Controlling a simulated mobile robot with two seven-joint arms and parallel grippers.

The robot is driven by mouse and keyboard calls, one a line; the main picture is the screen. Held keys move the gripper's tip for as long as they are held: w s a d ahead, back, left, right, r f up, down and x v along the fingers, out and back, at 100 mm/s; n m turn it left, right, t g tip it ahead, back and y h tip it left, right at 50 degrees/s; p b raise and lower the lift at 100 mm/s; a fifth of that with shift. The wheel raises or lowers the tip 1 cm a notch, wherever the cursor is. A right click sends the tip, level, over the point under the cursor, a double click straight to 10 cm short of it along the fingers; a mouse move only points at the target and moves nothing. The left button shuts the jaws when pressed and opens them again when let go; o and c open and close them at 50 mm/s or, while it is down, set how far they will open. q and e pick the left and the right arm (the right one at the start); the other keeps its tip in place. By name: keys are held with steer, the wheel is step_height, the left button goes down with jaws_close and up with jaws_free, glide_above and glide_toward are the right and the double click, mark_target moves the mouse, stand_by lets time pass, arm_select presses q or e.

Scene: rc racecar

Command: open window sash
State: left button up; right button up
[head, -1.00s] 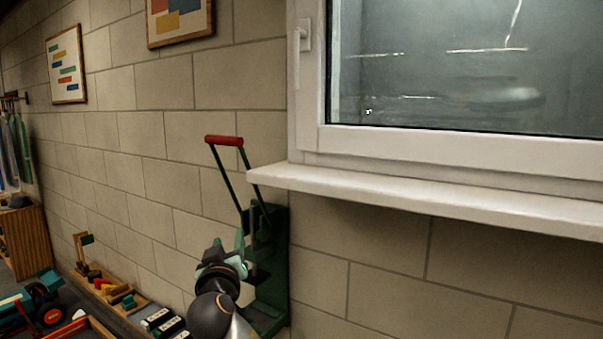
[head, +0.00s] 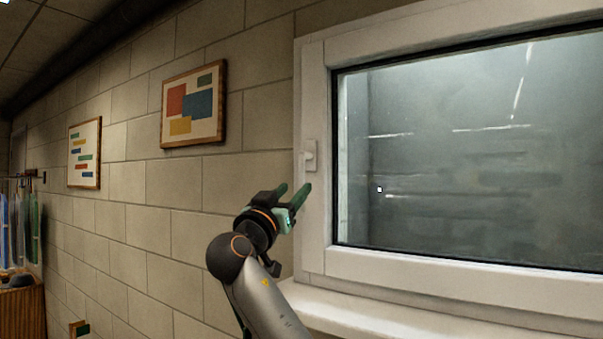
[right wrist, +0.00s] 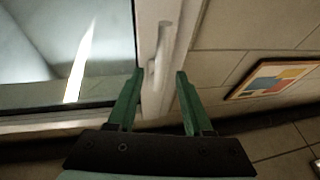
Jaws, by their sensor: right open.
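The white window sash (head: 318,215) is closed in its frame, with dark glass (head: 460,170). Its white handle (head: 310,155) sits on the left side of the sash. My right gripper (head: 293,192) is open and empty, just below and left of the handle in the head view. In the right wrist view the handle (right wrist: 161,55) shows ahead, between the lines of the two green fingers, and the gripper (right wrist: 158,78) appears apart from it. My left gripper is not in view.
A white sill (head: 370,315) runs below the window. Two framed pictures, one with large blocks (head: 194,103) and one with small bars (head: 85,153), hang on the block wall (head: 140,220). The wall left of the window is otherwise clear.

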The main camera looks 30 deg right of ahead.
mark_target(300, 183)
steer(key=p+x, duration=0.1)
steer(key=x, duration=0.4)
steer(key=shift+w+d+r+p, duration=0.1)
steer(key=shift+d+p, duration=0.05)
steer(key=shift+p, duration=0.25)
jaws_close()
stand_by(1.0)
